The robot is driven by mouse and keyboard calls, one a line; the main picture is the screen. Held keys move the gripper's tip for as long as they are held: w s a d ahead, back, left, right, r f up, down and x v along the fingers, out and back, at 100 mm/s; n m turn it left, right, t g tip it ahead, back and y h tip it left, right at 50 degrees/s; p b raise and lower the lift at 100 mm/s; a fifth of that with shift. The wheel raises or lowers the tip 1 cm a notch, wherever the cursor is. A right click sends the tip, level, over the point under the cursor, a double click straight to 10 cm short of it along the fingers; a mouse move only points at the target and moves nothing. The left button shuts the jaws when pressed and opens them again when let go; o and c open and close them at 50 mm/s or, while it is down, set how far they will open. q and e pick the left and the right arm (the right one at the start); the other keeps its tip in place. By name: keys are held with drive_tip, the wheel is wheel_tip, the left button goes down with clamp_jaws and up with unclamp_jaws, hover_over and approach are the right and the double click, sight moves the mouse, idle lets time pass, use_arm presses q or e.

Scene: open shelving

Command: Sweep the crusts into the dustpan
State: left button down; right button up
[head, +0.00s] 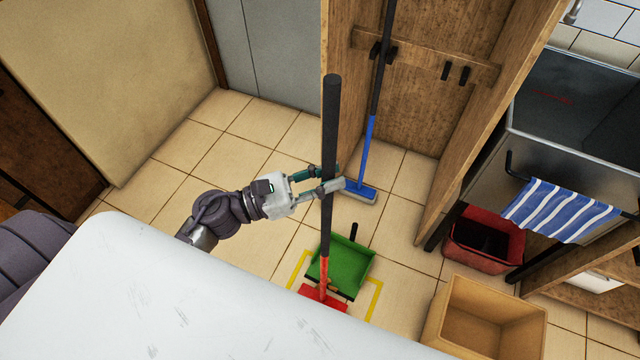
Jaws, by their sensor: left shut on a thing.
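My left gripper (338,179) is shut on the black handle of a broom (329,130). The broom stands nearly upright, with a red lower shaft and a red head (322,298) at the floor. The head is partly hidden by the white surface in front. A green dustpan (343,262) lies on the floor just beyond the head, its short black handle pointing away. Small brown bits that look like crusts (333,285) show between the red head and the dustpan's near edge; I cannot tell whether any lie inside it. My right gripper is out of view.
Yellow floor marks (374,300) flank the dustpan. A blue mop (368,150) hangs in the wooden shelving behind. A red bin (484,240), a cardboard-coloured box (487,318) and a sink with a striped towel (560,210) stand right. Tiled floor at left is clear.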

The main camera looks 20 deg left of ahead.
use_arm(q)
drive_tip(key=w+d+r+b, duration=0.1)
drive_tip(key=w+r+b, duration=0.1)
drive_tip(key=w, duration=1.4)
drive_tip(key=shift+s+d+r+p, duration=0.1)
drive_tip(key=shift+r+p, duration=0.9)
drive_tip(key=shift+r, duration=0.25)
drive_tip(key=shift+s+d+r+p, duration=0.1)
drive_tip(key=shift+r+p, duration=0.85)
drive_tip(key=shift+r, duration=0.25)
